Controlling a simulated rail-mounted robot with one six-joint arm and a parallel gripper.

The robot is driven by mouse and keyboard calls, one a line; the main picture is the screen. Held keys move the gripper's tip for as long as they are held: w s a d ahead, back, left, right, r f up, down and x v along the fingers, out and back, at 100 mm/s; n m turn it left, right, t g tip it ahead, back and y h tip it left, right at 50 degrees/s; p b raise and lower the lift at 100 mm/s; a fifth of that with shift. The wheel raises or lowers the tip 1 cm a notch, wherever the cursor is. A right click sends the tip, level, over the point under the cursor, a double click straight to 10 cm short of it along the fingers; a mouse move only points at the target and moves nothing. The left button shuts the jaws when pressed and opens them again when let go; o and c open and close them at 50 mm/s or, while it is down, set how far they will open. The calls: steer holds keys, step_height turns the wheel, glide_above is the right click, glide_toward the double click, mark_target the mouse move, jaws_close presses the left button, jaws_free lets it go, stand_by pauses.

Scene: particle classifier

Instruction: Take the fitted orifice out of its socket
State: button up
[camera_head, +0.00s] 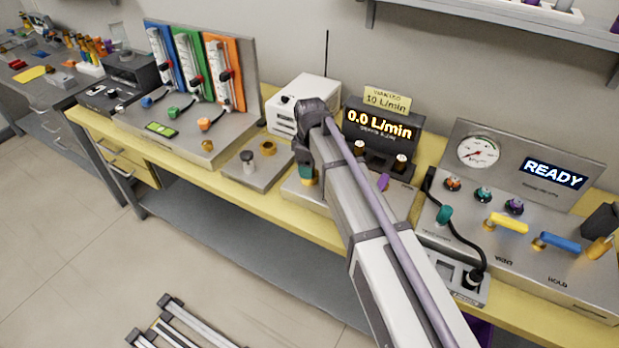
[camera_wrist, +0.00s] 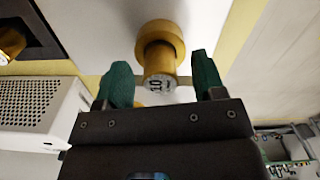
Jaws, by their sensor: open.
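The fitted orifice (camera_wrist: 159,84) shows in the wrist view as a brass piece with a pale end face marked "10". It sits at a wider brass collar, its socket (camera_wrist: 161,38). My gripper (camera_wrist: 157,76) is open, one green fingertip on each side of the orifice, with gaps showing on both sides. I cannot tell how deep the fingertips reach along it. In the head view my gripper (camera_head: 306,175) points down over the bench in front of the flow display; my arm hides the orifice there.
The flow display (camera_head: 377,128) reads 0.0 L/min, with a tag (camera_head: 386,101) above it reading 10 L/min. A white box (camera_head: 299,100) stands behind my gripper. A metal plate (camera_head: 265,178) with a grey knob and a brass ring lies left. A "READY" console (camera_head: 530,250) stands right.

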steer(key=shift+r, duration=0.1)
steer(key=c, duration=1.1)
steer(key=shift+o, duration=0.2)
steer(key=shift+r, duration=0.1)
